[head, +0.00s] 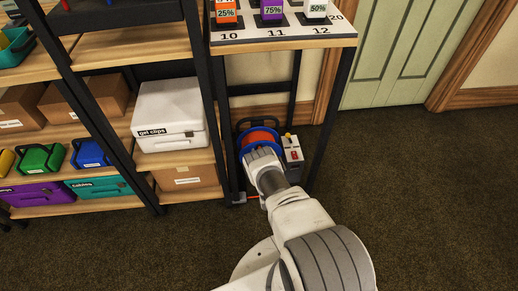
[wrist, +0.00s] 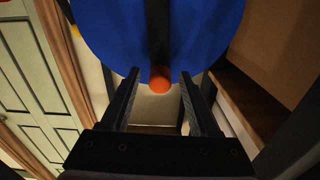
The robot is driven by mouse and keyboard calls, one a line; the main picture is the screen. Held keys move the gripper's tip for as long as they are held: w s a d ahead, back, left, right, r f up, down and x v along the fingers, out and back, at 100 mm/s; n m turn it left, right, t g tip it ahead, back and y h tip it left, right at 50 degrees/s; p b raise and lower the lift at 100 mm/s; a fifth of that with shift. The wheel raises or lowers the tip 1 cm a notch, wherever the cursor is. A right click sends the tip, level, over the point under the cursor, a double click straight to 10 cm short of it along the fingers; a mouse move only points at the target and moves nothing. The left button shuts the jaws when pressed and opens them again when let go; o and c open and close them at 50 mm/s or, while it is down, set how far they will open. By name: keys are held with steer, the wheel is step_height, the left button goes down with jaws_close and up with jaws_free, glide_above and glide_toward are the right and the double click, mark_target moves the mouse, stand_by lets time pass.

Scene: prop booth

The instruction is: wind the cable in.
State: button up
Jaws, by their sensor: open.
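The cable reel (head: 260,135) has a blue rim, orange-red cable on it and a dark frame. It stands low under the table with the numbered top. In the wrist view its blue disc (wrist: 105,25) fills the top, with a black crank bar (wrist: 158,30) ending in an orange knob (wrist: 160,82). My gripper (wrist: 159,76) is open, with one finger on each side of the knob and visible gaps between. In the head view my wrist hides part of the reel, and the fingers cannot be made out.
A grey box (head: 293,155) with a red switch stands right of the reel. The table's black leg (head: 325,125) is beyond it. Shelves with a white gel clips case (head: 170,108) and cardboard boxes are at the left. Open carpet (head: 420,190) lies to the right.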

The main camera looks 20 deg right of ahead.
steer(key=shift+w+d, duration=0.15)
steer(key=shift+w, duration=0.3)
jaws_close()
stand_by(1.2)
